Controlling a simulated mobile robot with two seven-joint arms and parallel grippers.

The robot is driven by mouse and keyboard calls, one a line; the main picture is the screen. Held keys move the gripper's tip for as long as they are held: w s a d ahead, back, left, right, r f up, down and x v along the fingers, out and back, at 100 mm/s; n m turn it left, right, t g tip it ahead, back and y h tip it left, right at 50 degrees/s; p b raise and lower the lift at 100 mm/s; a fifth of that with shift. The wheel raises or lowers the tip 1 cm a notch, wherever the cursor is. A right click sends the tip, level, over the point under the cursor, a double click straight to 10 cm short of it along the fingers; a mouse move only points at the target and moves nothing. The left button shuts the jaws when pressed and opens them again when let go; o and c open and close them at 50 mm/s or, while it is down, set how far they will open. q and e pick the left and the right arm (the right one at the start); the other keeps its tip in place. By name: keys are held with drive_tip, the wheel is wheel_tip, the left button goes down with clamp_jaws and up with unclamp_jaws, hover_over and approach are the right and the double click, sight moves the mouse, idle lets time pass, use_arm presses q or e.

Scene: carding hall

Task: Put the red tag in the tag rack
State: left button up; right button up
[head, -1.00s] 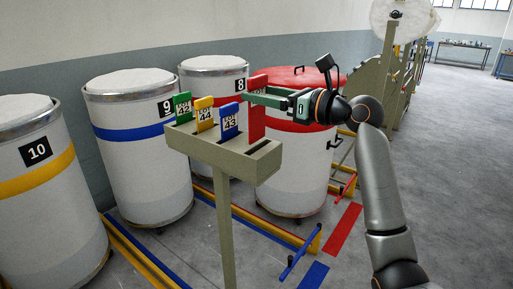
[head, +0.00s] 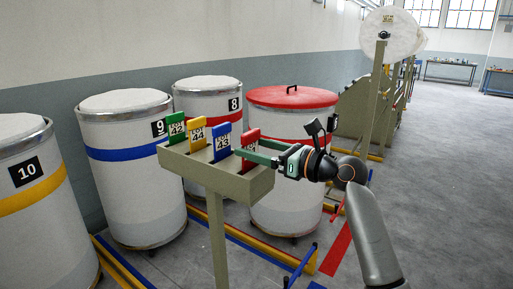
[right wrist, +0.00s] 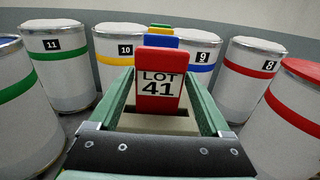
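The red tag (head: 250,138), marked LOT 41, stands upright at the near right end of the tag rack (head: 226,184), its lower end down in the slot there. Its top lines up with the row of green (head: 176,124), yellow (head: 197,130) and blue (head: 221,138) tags. My right gripper (head: 249,150) reaches in from the right, shut on the red tag with one finger along each side edge. In the right wrist view the red tag (right wrist: 160,82) stands between the fingertips, with no clear gap at the edges. My left gripper is out of view.
The rack stands on one post (head: 217,238). White drums with coloured bands crowd behind and left, including one with a red lid (head: 293,97). Low yellow and blue floor rails (head: 125,262) run below. The floor at right (head: 450,170) is open.

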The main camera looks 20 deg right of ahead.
drive_tip(key=shift+o, duration=1.2)
drive_tip(key=shift+r, duration=0.1)
drive_tip(key=b+v, duration=0.1)
drive_tip(key=v, duration=1.1)
wheel_tip(320, 180, down, 31)
drive_tip(key=s+a+n+g+h, duration=0.2)
drive_tip(key=n+h, duration=0.4)
drive_tip(key=n, duration=0.5)
drive_tip(key=s+a+f+n+g+h, duration=0.1)
drive_tip(key=s+a+f+n, duration=0.2)
drive_tip(key=s+f+n, duration=0.6)
drive_tip(key=s+a+f+n+g+h, duration=0.1)
drive_tip(key=s+a+f+n, duration=0.2)
drive_tip(key=s+f+n, duration=0.7)
drive_tip(key=s+f, duration=0.1)
drive_tip(key=s, duration=0.3)
drive_tip(key=shift+a+f+n+g+h, duration=0.15)
drive_tip(key=shift+a+n+g+h, duration=0.15)
drive_tip(key=shift+a+g, duration=0.1)
